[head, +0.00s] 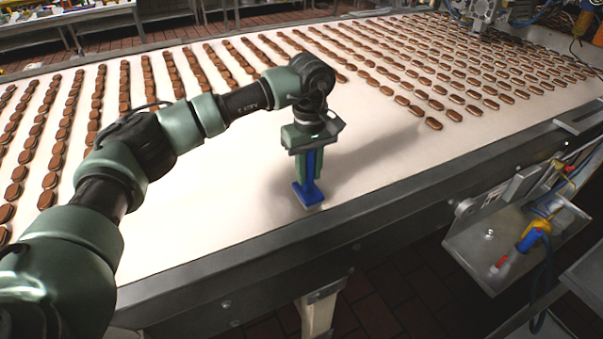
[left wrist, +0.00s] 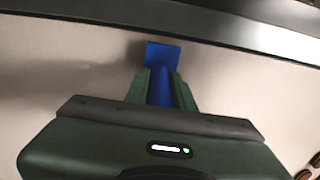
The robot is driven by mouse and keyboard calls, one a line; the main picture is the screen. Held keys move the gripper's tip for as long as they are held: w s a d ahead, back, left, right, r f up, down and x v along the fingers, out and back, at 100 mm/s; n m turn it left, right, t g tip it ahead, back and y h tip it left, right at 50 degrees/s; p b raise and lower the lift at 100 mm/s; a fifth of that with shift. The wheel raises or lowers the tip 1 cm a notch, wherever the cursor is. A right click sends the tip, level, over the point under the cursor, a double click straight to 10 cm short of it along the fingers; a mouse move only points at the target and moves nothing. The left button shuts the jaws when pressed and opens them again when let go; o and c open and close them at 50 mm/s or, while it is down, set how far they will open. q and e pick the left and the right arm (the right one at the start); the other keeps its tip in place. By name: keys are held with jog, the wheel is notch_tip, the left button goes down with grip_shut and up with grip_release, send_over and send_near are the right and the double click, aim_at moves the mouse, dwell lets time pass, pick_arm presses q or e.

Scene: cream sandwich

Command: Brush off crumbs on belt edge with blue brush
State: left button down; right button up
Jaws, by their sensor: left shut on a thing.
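My left gripper (head: 308,178) is shut on the blue brush (head: 309,194), which it holds upright with the broad head down. The brush head is at or just above the white belt (head: 232,212), close to its near edge. In the left wrist view the gripper's fingers (left wrist: 161,88) clasp the blue handle, and the brush head (left wrist: 162,53) points toward the dark metal belt edge (left wrist: 200,31), with a strip of belt between them. I cannot make out crumbs in either view. My right gripper is not in view.
Rows of brown sandwich cookies (head: 435,104) cover the far and left parts of the belt. The belt around the brush is clear. A metal rail (head: 262,246) runs along the near side. A metal bracket with cables and a yellow-and-blue fitting (head: 530,236) juts out at the right.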

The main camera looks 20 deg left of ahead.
pick_arm(q)
jog(key=shift+w+d, duration=0.95)
jog(key=shift+w, duration=0.15)
jog(key=shift+w+d+b, duration=0.15)
jog(key=shift+w+d, duration=0.8)
jog(key=shift+w, duration=0.2)
jog(key=shift+w+d+b, duration=0.15)
jog(key=shift+w+d, duration=0.8)
jog(key=shift+w, duration=0.15)
jog(key=shift+s+a, duration=1)
jog(key=shift+s, duration=0.1)
jog(key=shift+s+a, duration=1)
jog(key=shift+s, duration=0.2)
jog(key=shift+s+a, duration=1)
jog(key=shift+s, duration=0.15)
jog(key=shift+s+a+f, duration=0.1)
jog(key=shift+s+a, duration=1.3)
jog(key=shift+s, duration=0.25)
jog(key=shift+s+a, duration=0.5)
jog(key=shift+s, duration=0.05)
jog(key=shift+s+a+b, duration=0.5)
jog(key=shift+s+a, duration=0.9)
jog(key=shift+s, duration=0.3)
jog(key=shift+s+a, duration=0.55)
jog(key=shift+s, duration=0.05)
